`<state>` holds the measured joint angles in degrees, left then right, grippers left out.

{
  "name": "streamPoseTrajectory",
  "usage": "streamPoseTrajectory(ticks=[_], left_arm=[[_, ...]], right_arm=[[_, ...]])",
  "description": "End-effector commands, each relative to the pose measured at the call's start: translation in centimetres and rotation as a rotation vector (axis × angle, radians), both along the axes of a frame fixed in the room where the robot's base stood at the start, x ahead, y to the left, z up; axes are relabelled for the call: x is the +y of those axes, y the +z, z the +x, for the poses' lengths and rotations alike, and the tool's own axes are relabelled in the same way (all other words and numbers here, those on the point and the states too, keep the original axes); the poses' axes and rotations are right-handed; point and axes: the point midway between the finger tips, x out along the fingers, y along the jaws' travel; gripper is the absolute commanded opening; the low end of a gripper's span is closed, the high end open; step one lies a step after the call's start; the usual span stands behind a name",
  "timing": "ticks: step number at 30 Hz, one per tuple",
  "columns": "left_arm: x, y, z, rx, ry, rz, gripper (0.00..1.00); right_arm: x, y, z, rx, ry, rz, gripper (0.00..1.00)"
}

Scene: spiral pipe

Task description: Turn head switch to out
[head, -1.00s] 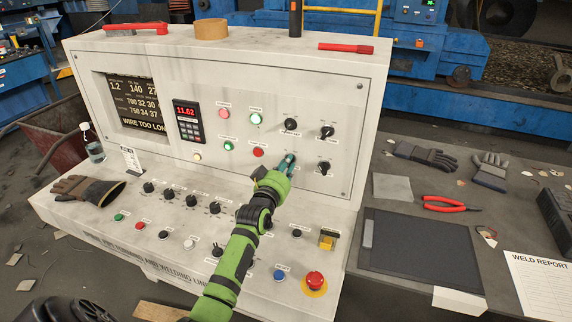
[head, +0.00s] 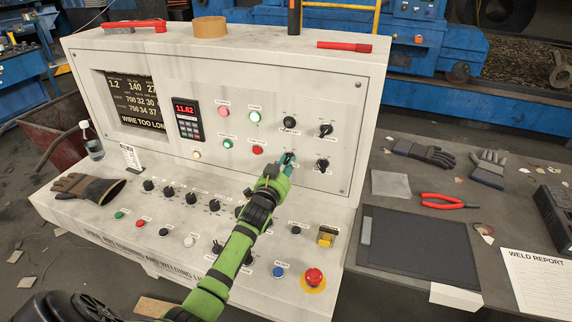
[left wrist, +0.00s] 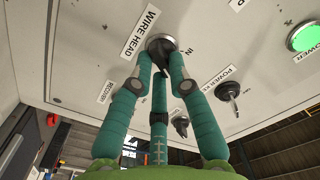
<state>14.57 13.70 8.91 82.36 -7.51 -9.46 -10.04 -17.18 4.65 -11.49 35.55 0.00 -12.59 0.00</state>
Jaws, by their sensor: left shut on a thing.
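The wire head switch is a black knob (left wrist: 161,46) on the white sloped panel. In the left wrist view, the label "WIRE HEAD" is beside it and "IN" is on its other side. My left gripper (left wrist: 163,72) has its teal fingers closed around the knob, which they partly hide. In the head view the gripper (head: 286,162) is at the same knob (head: 288,157), in the lower row of black switches. I cannot tell which way the knob points, and no "OUT" label is readable. My right gripper is not in view.
Close by are black switches (head: 290,122), (head: 326,130) and (head: 322,165), a red button (head: 258,150) and a lit green one (head: 254,117). Small knobs (head: 214,205) and a red emergency button (head: 314,276) are on the lower desk. A grey table with tools stands at the right.

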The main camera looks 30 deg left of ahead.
Motion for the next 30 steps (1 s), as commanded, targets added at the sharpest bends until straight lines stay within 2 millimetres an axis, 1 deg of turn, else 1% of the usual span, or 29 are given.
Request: streamPoseTrajectory(ticks=[7,18,19,20,21,30], left_arm=[[0.00,-0.11,-0.02,0.013,0.000,0.043,0.00],[0.00,-0.12,-0.02,0.014,0.000,0.048,0.00],[0.00,-0.12,-0.02,0.014,0.000,0.048,0.22],[0.00,-0.12,-0.02,0.014,0.000,0.048,0.34],[0.00,-0.12,-0.02,0.014,0.000,0.047,0.42],[0.00,-0.06,-0.03,0.012,0.000,0.045,0.42]], right_arm=[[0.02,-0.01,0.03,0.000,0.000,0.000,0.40],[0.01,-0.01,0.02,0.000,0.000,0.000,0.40],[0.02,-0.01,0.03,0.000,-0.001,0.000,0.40],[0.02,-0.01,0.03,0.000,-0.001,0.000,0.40],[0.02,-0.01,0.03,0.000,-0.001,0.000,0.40],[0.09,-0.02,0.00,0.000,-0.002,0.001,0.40]])
